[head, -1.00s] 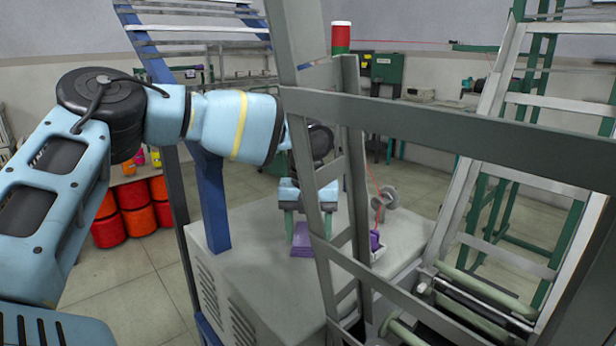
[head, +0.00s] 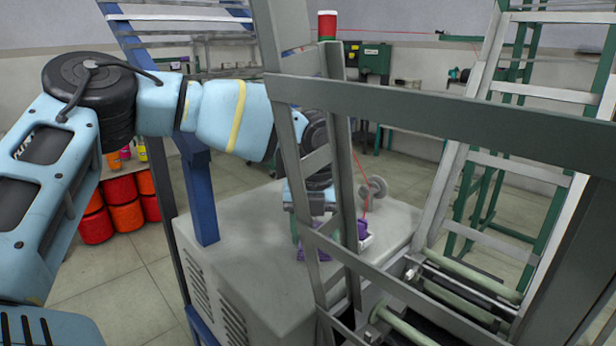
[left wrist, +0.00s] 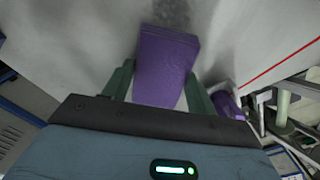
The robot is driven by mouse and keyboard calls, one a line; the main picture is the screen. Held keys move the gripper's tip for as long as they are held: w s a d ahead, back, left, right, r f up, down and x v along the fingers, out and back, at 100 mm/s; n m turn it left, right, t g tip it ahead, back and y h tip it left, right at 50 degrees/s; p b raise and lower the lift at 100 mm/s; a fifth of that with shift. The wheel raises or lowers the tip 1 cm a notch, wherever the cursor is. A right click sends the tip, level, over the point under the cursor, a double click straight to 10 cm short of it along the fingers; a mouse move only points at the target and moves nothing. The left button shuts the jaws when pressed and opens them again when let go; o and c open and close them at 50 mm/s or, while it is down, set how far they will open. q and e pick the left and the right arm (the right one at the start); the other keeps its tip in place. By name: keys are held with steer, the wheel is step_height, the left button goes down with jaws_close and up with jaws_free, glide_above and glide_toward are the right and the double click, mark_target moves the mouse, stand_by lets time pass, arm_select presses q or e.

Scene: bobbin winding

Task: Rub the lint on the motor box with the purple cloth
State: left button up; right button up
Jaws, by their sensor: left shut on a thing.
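The motor box (head: 250,262) is the large grey box with vents in its side, below my left arm in the head view. My left gripper (head: 305,228) is shut on the purple cloth (head: 310,250), low over the box top and partly hidden by a grey frame post. In the left wrist view the folded cloth (left wrist: 166,65) sits between the fingers of my left gripper (left wrist: 163,85). Whether it touches the top is hard to tell. Faint dark smudges show on the box top beyond it; I cannot clearly pick out lint. My right gripper is not in view.
A purple bobbin (head: 362,230) in a small white holder stands on the box to the right of the cloth, with a red thread (head: 362,180) running up from it. The grey frame (head: 430,120) crosses in front. Green rollers (head: 455,270) are at right.

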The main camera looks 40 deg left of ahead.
arm_select(q)
steer(key=shift+s+d+f, duration=0.15)
steer(key=shift+d+f, duration=0.15)
steer(key=shift+d, duration=0.4)
steer(key=shift+r, duration=0.15)
steer(key=shift+w+a+r+p, duration=0.1)
steer(key=shift+w+a+p, duration=0.1)
steer(key=shift+a, duration=0.75)
steer(key=shift+w+a+r+p, duration=0.1)
steer(key=shift+a+p, duration=0.1)
steer(key=shift+a, duration=0.75)
steer(key=shift+w+a+f, duration=0.1)
steer(key=shift+w+a, duration=0.1)
steer(key=shift+a, duration=1.7)
